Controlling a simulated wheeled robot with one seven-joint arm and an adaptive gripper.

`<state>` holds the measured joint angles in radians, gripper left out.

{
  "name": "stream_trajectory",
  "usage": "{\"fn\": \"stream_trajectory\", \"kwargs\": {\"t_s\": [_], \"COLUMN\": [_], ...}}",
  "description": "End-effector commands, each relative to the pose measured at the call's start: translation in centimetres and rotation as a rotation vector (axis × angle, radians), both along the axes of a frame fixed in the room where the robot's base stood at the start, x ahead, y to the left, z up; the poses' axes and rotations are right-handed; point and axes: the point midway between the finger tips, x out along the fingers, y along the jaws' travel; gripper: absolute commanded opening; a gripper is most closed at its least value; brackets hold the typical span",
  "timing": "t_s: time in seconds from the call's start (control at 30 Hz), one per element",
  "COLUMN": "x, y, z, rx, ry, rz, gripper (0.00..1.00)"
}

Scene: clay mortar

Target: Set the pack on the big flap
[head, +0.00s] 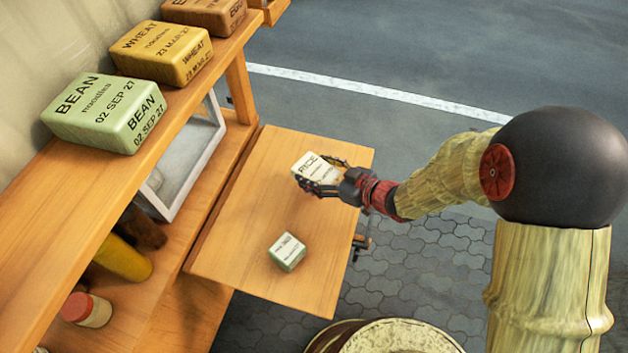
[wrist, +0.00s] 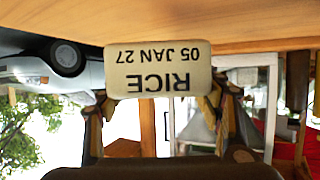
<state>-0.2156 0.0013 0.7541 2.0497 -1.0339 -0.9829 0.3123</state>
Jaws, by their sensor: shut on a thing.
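The cream pack (head: 313,166) labelled RICE is held in my gripper (head: 322,178) over the far right part of the big wooden flap (head: 238,215). My gripper is shut on the pack, with dark fingers around its sides. In the wrist view the pack (wrist: 158,70) shows upside down, reading RICE 05 JAN 27, with the wood of the flap (wrist: 200,22) along the top of the picture. I cannot tell whether the pack touches the flap or hangs just above it.
A small green-and-white box (head: 287,251) sits on the flap's near part. A green BEAN pack (head: 100,115) and a yellow WHEAT pack (head: 160,52) stand on the upper shelf at left. A red-lidded jar (head: 87,309) is below. The flap's middle and left are clear.

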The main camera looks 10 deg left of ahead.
Motion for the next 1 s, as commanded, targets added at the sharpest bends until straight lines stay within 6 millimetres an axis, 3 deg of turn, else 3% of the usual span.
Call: {"fn": "stream_trajectory", "kwargs": {"t_s": [0.27,0.5,0.93,0.97,1.0], "x": [1.1,1.3,1.3,1.3,1.3], "y": [0.8,0.9,0.8,0.8,0.8], "z": [-1.6,-4.8,-5.2,-5.1,-5.1], "rx": [0.0,0.0,0.001,0.0,0.0], "ry": [-0.001,0.0,-0.001,0.0,0.0], "rz": [0.0,0.0,-0.001,-0.001,-0.001], "gripper": [0.33,0.33,0.33,0.66,0.69]}}
